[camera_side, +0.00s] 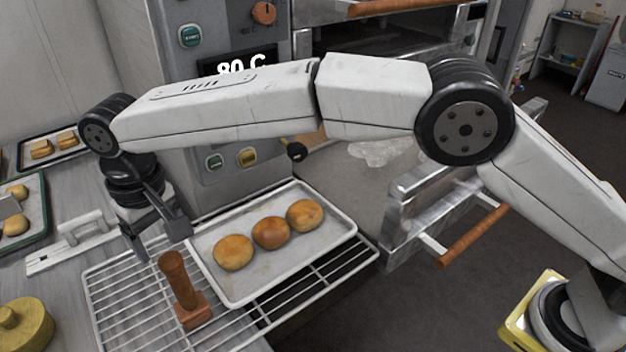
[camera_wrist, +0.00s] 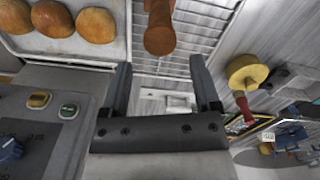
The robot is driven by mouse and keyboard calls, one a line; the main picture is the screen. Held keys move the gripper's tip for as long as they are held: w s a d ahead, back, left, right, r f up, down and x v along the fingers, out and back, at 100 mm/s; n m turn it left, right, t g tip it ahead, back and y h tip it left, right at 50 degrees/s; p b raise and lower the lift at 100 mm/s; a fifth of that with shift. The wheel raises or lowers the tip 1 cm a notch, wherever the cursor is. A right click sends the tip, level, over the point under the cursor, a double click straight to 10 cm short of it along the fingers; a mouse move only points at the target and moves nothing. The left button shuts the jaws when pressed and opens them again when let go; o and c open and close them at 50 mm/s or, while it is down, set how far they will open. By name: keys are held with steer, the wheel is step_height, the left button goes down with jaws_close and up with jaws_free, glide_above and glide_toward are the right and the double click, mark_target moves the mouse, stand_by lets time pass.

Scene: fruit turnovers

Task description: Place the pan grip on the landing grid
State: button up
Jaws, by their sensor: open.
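The pan grip (camera_side: 182,289) is a brown wooden handle on a reddish block. It stands upright, leaning slightly, on the white wire landing grid (camera_side: 107,306), just left of the bun tray. In the wrist view the pan grip (camera_wrist: 159,32) shows at the top, ahead of the fingers, with the grid (camera_wrist: 188,67) behind it. My gripper (camera_side: 158,236) is open and empty, above and behind the pan grip in the side view, apart from it. The wrist view shows both fingers (camera_wrist: 163,78) spread, with nothing between them.
A tray (camera_side: 337,238) with three buns rests on the grid's right part. A white plate with a handle (camera_side: 72,243) lies left of the gripper. A yellow knobbed lid (camera_side: 28,330) is front left. The oven panel (camera_side: 235,170) stands behind; an open oven door (camera_side: 420,210) is right.

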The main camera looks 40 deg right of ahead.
steer(key=shift+r, duration=2.5)
